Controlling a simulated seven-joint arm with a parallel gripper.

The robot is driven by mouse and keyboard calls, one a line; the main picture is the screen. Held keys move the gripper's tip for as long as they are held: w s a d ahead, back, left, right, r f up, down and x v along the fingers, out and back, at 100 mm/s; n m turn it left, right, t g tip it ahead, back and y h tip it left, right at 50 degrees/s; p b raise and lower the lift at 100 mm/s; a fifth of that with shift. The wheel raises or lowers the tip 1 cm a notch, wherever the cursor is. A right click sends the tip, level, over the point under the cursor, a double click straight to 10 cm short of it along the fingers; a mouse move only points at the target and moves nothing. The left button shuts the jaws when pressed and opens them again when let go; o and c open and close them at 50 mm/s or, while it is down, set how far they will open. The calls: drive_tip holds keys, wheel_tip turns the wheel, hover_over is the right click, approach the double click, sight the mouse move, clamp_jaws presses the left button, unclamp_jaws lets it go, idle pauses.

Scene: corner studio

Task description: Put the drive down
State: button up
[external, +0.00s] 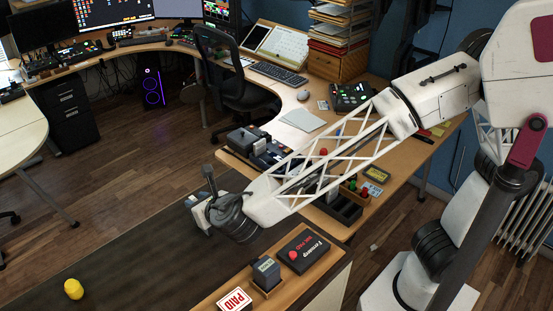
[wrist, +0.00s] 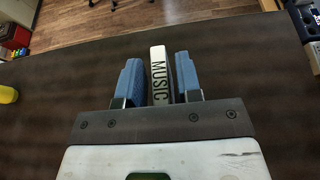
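A slim white drive with MUSIC in dark letters (wrist: 159,75) stands between the two blue fingers of my gripper (wrist: 160,82) in the wrist view. I cannot tell whether the drive touches that surface.
A yellow object (external: 73,289) sits on the dark surface at lower left. A cluttered desk (external: 300,112) is behind. The middle of the dark surface is clear.

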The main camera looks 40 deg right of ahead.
drive_tip(key=shift+o, duration=0.5)
drive_tip(key=shift+r, duration=0.1)
drive_tip(key=shift+r, duration=0.1)
drive_tip(key=v, duration=1.2)
drive_tip(key=shift+d, duration=0.1)
idle(0.3)
